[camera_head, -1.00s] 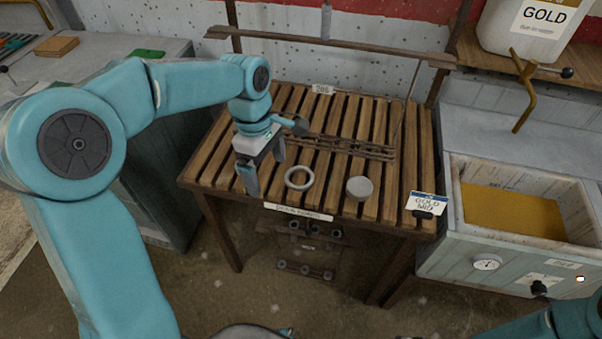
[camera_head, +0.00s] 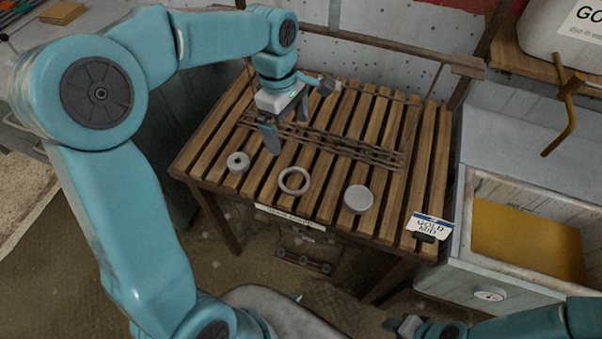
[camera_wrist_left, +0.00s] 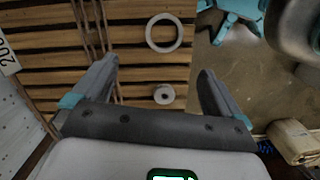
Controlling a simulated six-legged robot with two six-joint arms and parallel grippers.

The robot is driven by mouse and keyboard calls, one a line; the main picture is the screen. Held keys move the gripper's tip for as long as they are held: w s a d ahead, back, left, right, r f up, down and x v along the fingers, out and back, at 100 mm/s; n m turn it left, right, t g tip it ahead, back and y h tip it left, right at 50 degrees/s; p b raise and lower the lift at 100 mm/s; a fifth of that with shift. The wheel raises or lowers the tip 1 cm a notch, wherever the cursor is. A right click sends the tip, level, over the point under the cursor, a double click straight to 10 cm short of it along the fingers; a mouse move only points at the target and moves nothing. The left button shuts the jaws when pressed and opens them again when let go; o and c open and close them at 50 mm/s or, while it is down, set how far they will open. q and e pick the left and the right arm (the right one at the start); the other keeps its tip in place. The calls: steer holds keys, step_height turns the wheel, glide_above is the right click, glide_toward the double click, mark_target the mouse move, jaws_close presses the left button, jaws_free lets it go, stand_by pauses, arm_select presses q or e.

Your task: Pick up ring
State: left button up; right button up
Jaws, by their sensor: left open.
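A pale grey ring (camera_head: 282,185) with a wide open centre lies flat on the slatted wooden table (camera_head: 330,207), near its front edge. It also shows whole in the left wrist view (camera_wrist_left: 150,34), beyond the fingertips. My left gripper (camera_head: 287,128) is open and empty above the slats, behind the ring and apart from it. In the left wrist view its two fingers (camera_wrist_left: 158,85) are spread wide. My right gripper (camera_head: 405,325) is only partly in view at the bottom edge, and its jaws cannot be made out.
A small thick disc with a small hole (camera_head: 238,168) lies left of the ring. A solid round disc (camera_head: 357,199) lies to its right. A wire rail (camera_head: 330,146) crosses the table behind them.

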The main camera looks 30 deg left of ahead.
arm_select(q)
step_height(320, 180, down, 3)
steer(key=s, duration=0.1)
glide_toward(295, 183)
steer(key=shift+d+f, duration=0.1)
steer(key=shift+f, duration=0.25)
steer(key=shift+s+d+f, duration=0.2)
steer(key=shift+s+f, duration=0.05)
steer(key=shift+f, duration=0.1)
steer(key=f, duration=0.4)
steer(key=shift+w+f, duration=0.1)
steer(key=shift+w, duration=0.15)
steer(key=shift+s+d+f, duration=0.1)
steer(key=shift+f, duration=0.35)
steer(key=c, duration=0.9)
